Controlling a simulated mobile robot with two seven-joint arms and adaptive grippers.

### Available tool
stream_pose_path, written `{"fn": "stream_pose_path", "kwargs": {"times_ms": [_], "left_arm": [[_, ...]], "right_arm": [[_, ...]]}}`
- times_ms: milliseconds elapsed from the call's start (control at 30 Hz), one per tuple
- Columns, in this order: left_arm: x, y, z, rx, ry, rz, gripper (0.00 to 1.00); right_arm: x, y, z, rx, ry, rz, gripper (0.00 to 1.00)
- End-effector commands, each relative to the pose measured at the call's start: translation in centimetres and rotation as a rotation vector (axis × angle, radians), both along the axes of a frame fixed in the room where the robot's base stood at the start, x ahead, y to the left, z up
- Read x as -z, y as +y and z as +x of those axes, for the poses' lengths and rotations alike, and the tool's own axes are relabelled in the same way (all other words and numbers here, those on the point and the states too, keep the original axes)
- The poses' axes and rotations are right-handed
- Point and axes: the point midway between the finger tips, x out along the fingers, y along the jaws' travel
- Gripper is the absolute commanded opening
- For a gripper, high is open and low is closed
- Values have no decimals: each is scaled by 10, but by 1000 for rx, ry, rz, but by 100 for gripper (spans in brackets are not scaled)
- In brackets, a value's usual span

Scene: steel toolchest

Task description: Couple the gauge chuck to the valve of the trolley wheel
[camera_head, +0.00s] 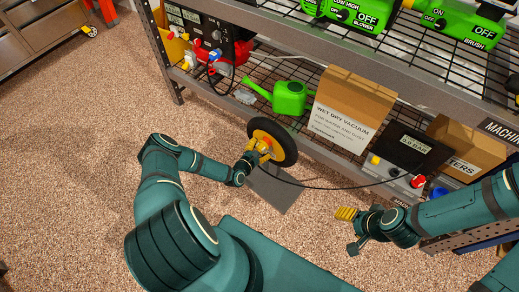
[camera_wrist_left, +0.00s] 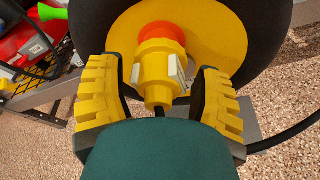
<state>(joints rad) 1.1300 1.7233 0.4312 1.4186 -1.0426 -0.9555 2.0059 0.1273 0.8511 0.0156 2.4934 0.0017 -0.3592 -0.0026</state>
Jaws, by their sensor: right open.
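The trolley wheel (camera_head: 285,132), black tyre with yellow disc, stands upright on the floor before the shelf. In the left wrist view its yellow disc (camera_wrist_left: 225,30) fills the top. The yellow gauge chuck (camera_wrist_left: 157,80) points at the disc, its front against an orange-red ring (camera_wrist_left: 162,35); the valve itself is hidden, so I cannot tell how they join. My left gripper (camera_head: 257,156) has its yellow-padded fingers (camera_wrist_left: 160,95) on both sides of the chuck, with narrow gaps showing. My right gripper (camera_head: 348,230) is open and empty, right of the wheel.
A black hose (camera_head: 345,187) runs from the chuck to a gauge box (camera_head: 405,148) on the lower shelf. A grey plate (camera_head: 275,190) lies by the wheel. A green watering can (camera_head: 290,98) and cardboard box (camera_head: 350,105) stand on the shelf. Carpet at left is clear.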

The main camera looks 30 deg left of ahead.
Motion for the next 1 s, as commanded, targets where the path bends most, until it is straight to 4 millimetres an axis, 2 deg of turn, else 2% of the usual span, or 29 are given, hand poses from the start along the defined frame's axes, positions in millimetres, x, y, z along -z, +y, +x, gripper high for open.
{"fn": "stream_pose_path", "kwargs": {"times_ms": [233,367,700,833,1000], "left_arm": [[0,1,-3,-1,1,0,65],[-3,2,-15,-1,1,-1,65],[-20,3,-81,-2,3,-1,65],[-25,4,-100,-1,2,0,65],[-29,4,-114,0,0,-1,65]], "right_arm": [[0,0,0,0,0,0,63],[0,0,0,0,0,0,63],[0,0,0,0,0,0,63],[0,0,0,0,0,0,63],[0,0,0,0,0,0,63]]}}
